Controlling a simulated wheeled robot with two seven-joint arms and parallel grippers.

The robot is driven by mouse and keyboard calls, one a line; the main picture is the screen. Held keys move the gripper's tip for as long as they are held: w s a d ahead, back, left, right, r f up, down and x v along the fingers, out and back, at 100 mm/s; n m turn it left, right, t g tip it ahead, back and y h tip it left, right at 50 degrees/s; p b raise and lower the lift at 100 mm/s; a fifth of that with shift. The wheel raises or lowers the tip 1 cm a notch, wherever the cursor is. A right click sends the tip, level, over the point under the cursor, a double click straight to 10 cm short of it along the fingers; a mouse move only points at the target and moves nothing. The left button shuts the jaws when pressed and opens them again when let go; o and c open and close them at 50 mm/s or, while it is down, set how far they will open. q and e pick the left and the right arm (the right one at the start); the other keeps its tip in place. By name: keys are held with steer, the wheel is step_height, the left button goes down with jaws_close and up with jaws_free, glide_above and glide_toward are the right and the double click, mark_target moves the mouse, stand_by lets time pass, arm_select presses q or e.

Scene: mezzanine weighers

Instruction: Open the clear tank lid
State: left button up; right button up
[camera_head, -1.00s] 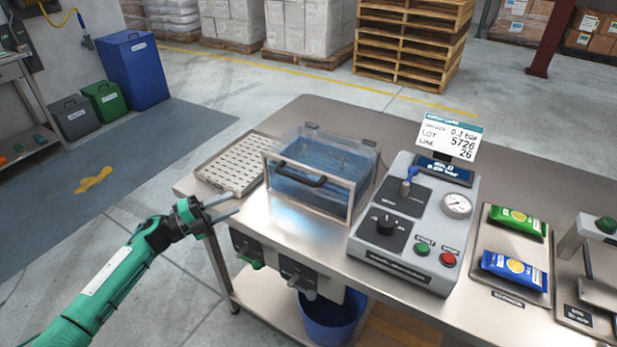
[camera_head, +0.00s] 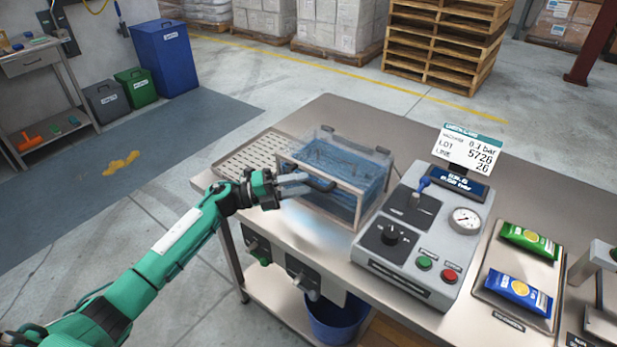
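The clear tank (camera_head: 368,180) with blue water inside stands on the steel table, left of the grey control box. Its clear lid (camera_head: 345,152) lies closed over the top. A dark bar handle (camera_head: 322,185) sits at the lid's front edge. My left gripper (camera_head: 302,183) reaches in from the left, with its two pale fingers apart and their tips at the left end of the handle. I cannot tell whether the fingers touch the handle or are around it. My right gripper is not in view.
A perforated tray (camera_head: 252,154) lies behind my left gripper, left of the tank. The grey control box (camera_head: 415,245) has a knob, a gauge and buttons. Green (camera_head: 529,240) and blue (camera_head: 517,291) packets lie at the right. A blue bin (camera_head: 335,318) stands under the table.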

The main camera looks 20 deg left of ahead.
arm_select(q)
steer(key=shift+x, duration=1.3)
jaws_close()
steer(key=shift+p, duration=0.3)
